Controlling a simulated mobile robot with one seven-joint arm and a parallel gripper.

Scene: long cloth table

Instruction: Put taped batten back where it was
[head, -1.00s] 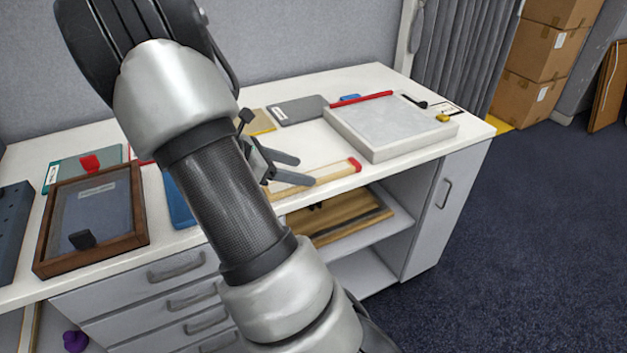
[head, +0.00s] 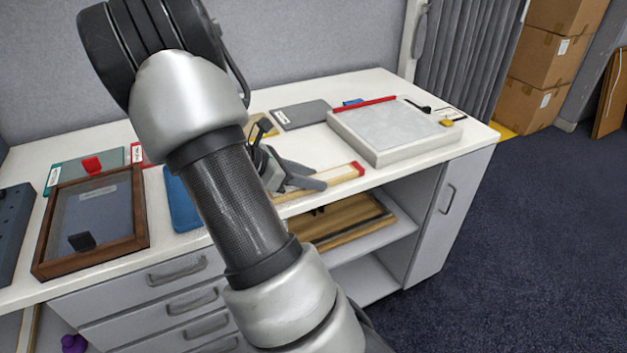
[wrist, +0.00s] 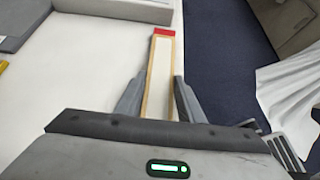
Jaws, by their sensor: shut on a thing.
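The taped batten (head: 344,174) is a pale wooden strip with a red end. It lies along the front edge of the white table, left of the grey-topped slab. My gripper (head: 319,177) is at the batten, its fingers on either side of the wood. In the wrist view the batten (wrist: 159,80) runs away from me between the fingers (wrist: 160,78), with its red end (wrist: 164,32) farthest off. My gripper is shut on it. The batten's near end is hidden by my gripper and arm. I cannot tell whether it touches the tabletop.
The pale slab (head: 390,138) with a red bar (head: 364,104) along its back stands right of the batten. A grey flat piece (head: 300,115) lies behind. A blue piece (head: 182,200) and a brown frame (head: 138,205) lie left. Open shelves (head: 395,240) are below the table's front edge.

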